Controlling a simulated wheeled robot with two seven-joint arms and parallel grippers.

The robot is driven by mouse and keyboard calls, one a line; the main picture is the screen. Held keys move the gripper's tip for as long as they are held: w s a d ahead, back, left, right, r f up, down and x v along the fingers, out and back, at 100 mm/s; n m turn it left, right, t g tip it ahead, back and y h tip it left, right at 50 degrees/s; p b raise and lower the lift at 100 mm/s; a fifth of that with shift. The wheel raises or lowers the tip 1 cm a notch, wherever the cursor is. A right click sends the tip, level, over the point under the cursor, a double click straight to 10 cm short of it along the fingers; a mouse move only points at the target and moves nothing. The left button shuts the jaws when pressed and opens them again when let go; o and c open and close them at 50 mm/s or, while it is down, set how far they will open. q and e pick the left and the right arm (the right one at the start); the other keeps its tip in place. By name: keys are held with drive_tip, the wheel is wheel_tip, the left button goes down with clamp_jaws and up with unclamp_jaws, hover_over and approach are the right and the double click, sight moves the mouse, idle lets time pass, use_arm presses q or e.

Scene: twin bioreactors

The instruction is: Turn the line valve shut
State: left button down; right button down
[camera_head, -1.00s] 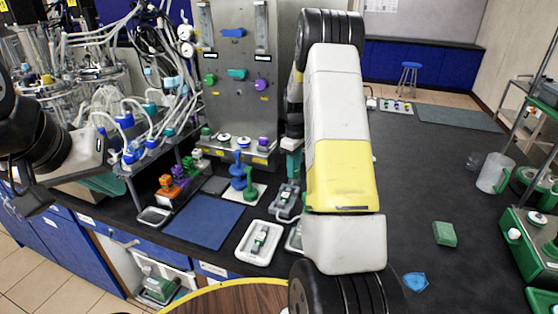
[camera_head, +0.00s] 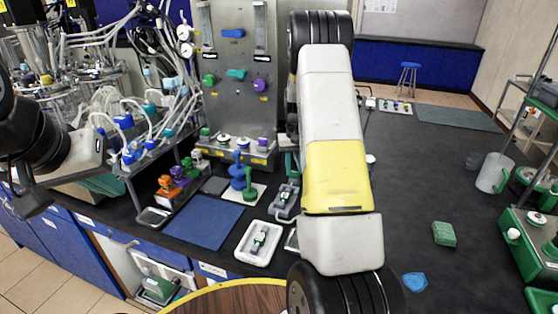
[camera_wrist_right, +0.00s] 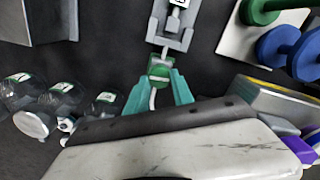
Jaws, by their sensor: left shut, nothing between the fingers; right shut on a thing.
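In the right wrist view my right gripper (camera_wrist_right: 158,88) has its teal fingers shut around a small green-topped piece (camera_wrist_right: 160,70), which looks like the line valve's handle. A white tube-like part shows between the fingers. A grey fixture (camera_wrist_right: 186,40) with a white marked tag lies just beyond the fingertips. In the head view a grey fixture (camera_head: 286,200) sits on the bench, and my right arm hides most of the right gripper there. My left gripper (camera_head: 34,203) is shut and empty at the far left, away from the valve.
A white tray (camera_head: 243,257) with a small device, a blue mat (camera_head: 203,222) and blue stacked pieces (camera_head: 238,180) are left of my right arm. The steel panel (camera_head: 240,90) stands behind. A green sponge (camera_head: 444,233) lies right, where the bench is largely clear.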

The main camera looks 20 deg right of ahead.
sight(294, 171)
drive_tip(key=shift+w+m, duration=0.1)
drive_tip(key=shift+m, duration=0.6)
drive_tip(key=c, duration=1.1)
unclamp_jaws()
drive_tip(key=shift+r, duration=0.1)
wheel_tip(294, 171, up, 7)
drive_tip(key=shift+r, duration=0.3)
